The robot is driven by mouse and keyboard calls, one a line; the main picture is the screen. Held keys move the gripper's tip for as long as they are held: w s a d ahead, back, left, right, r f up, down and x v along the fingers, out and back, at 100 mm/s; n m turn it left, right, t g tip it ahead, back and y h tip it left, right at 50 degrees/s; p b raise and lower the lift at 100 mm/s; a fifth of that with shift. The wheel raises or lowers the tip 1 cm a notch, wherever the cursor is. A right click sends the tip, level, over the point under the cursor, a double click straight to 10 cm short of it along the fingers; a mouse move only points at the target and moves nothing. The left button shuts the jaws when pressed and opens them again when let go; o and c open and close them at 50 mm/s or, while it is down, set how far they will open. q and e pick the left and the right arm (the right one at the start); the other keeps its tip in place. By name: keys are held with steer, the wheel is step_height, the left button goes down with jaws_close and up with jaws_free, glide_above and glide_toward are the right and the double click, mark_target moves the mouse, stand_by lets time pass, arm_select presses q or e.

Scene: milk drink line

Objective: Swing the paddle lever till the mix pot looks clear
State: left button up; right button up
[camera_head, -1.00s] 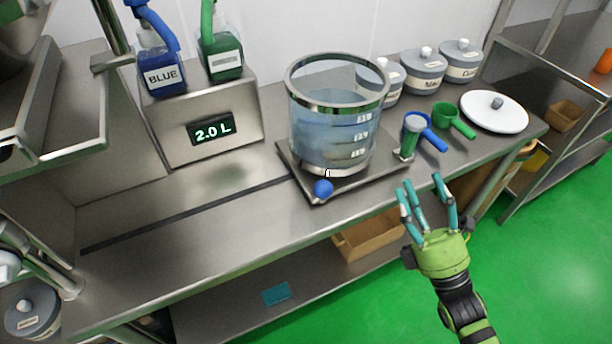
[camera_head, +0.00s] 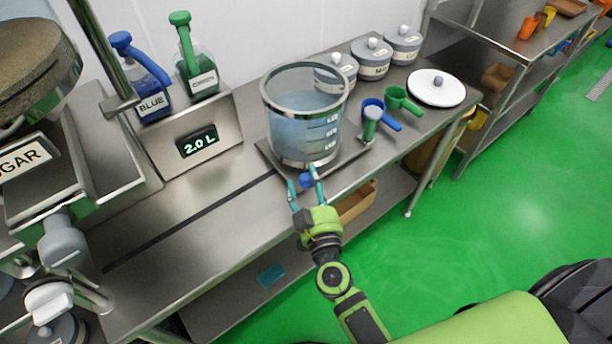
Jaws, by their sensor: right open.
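The mix pot (camera_head: 300,122) is a clear vessel with a steel rim and marks on its side. It stands on a flat steel base and holds pale bluish liquid that looks slightly cloudy. The paddle lever's blue ball knob (camera_head: 306,181) shows at the base's front edge; most of the lever is hidden. My right gripper (camera_head: 304,175) is open at the knob, with teal fingers on both sides of it. I cannot tell whether they touch it. My left gripper is not in view.
Blue (camera_head: 375,106) and green (camera_head: 396,97) scoops, lidded canisters (camera_head: 371,60) and a white lid (camera_head: 436,88) are right of the pot. The counter front-left (camera_head: 190,225) is clear.

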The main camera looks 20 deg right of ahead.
steer(key=shift+w, duration=0.75)
jaws_close()
steer(key=shift+d+r, duration=0.1)
